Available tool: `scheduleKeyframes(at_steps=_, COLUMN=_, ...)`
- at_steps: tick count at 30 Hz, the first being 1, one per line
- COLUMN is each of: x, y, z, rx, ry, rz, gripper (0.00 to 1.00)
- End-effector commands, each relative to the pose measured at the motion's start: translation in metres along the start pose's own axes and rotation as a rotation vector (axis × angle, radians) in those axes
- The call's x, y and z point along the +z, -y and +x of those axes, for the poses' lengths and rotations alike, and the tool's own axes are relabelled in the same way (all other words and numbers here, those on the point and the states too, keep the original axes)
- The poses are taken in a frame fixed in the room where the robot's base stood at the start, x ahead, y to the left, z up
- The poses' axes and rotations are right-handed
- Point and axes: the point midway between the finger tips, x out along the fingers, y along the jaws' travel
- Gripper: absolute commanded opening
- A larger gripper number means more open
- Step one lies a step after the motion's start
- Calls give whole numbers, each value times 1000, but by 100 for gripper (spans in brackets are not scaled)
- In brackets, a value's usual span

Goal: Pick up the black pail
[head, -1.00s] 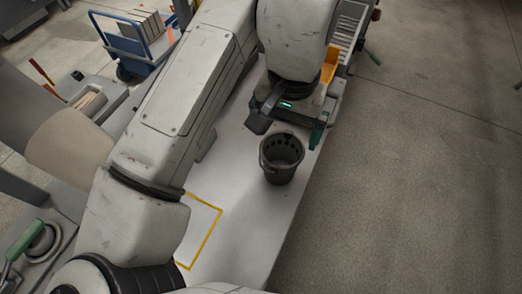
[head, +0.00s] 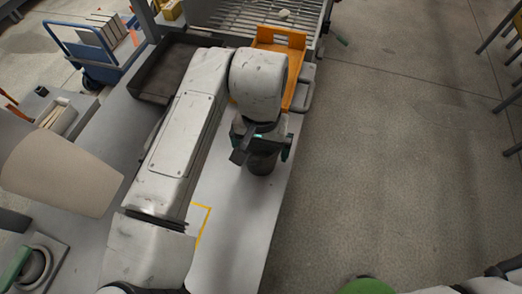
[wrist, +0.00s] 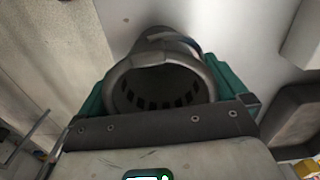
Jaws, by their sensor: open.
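The black pail (head: 262,166) stands on the light grey bench top, mostly hidden by my gripper and wrist in the head view. In the wrist view the pail (wrist: 163,54) shows its round rim, a row of dark slots inside and part of its handle. My gripper (head: 264,150) is open at the pail. In the wrist view the gripper (wrist: 163,92) has one green finger on each side of the pail. I cannot tell whether either finger touches it.
An orange tray (head: 297,88) lies behind my wrist, before a slatted rack (head: 250,18). A dark shallow tray (head: 146,84) is at the back left. A yellow outline (head: 207,209) marks the bench near my arm. The bench's right edge is close to the pail, with open floor beyond.

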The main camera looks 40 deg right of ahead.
Motion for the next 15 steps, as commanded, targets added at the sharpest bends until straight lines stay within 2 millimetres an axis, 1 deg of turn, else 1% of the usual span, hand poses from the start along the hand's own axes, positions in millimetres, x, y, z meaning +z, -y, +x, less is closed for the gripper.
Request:
scheduleKeyframes(at_steps=7, x=0, y=0, z=2, rx=0, ry=0, rz=0, gripper=99)
scheduleKeyframes(at_steps=15, x=0, y=0, z=1, rx=0, ry=0, rz=-1, gripper=73)
